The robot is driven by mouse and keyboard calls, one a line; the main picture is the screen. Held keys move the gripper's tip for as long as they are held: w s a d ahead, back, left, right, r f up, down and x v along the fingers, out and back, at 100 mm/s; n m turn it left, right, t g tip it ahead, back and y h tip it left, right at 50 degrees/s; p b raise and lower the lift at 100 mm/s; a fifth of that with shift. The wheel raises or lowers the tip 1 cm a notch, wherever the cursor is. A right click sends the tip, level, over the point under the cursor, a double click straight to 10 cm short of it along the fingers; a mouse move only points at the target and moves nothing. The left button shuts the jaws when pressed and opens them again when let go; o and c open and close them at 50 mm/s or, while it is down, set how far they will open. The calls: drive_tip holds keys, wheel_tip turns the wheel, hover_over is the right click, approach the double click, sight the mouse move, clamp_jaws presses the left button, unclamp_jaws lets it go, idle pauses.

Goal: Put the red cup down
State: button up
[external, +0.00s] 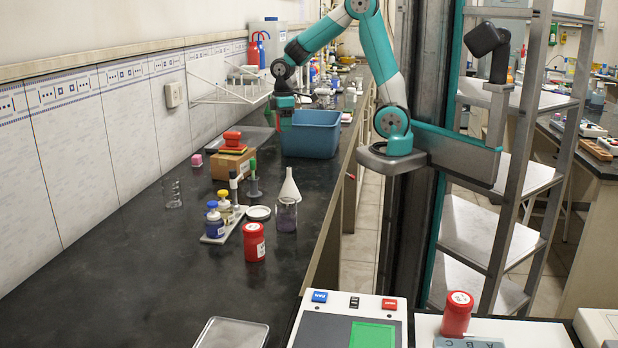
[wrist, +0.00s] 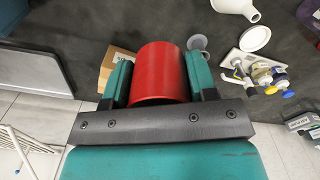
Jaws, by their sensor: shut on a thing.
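The red cup (wrist: 158,88) is a plain red cylinder between the two teal fingers of my gripper (wrist: 159,62) in the wrist view. The fingers press on its two sides. In the external view my gripper (external: 284,115) hangs above the back part of the dark bench (external: 150,285), next to the blue bin (external: 312,140). I cannot make out the cup clearly there. The cup's underside and its gap to the bench are hidden.
A cardboard box (external: 229,165) with red blocks on it stands left of the bin. A bottle rack (external: 217,238), white funnel (external: 290,186), beaker (external: 286,217) and red-capped jar (external: 254,243) stand nearer. A white drying rack (external: 225,93) is on the wall. The front left bench is clear.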

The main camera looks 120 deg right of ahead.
wheel_tip(320, 180, down, 18)
drive_tip(key=shift+f+b, duration=0.15)
drive_tip(key=shift+b, duration=0.15)
drive_tip(key=shift+f, duration=0.1)
drive_tip(key=shift+f, duration=0.15)
drive_tip(key=o, duration=0.9)
wheel_tip(320, 180, up, 13)
drive_tip(key=shift+f, duration=0.2)
drive_tip(key=w+a+r+n+y, duration=0.1)
drive_tip(key=w+a+r+n, duration=0.1)
drive_tip(key=a, duration=0.6)
drive_tip(key=w+a+r+n+t, duration=0.1)
drive_tip(key=w+a+r+n, duration=0.15)
drive_tip(key=a, duration=0.55)
drive_tip(key=w+a+r+n+y, duration=0.1)
drive_tip(key=a+r, duration=0.2)
drive_tip(key=a, duration=0.5)
drive_tip(key=s+a+r+n, duration=0.1)
drive_tip(key=s+a, duration=0.2)
drive_tip(key=a, duration=0.2)
drive_tip(key=s+a+r+n+y, duration=0.1)
drive_tip(key=s+a+n, duration=0.1)
drive_tip(key=s+a, duration=0.2)
drive_tip(key=s+a+r+n+g+y, duration=0.1)
drive_tip(key=s+a+n, duration=0.1)
drive_tip(key=s+a, duration=0.2)
drive_tip(key=shift+s+a+r, duration=0.15)
drive_tip(key=shift+a, duration=0.8)
drive_tip(key=shift+s+a+r, duration=0.1)
drive_tip(key=shift+a, duration=0.8)
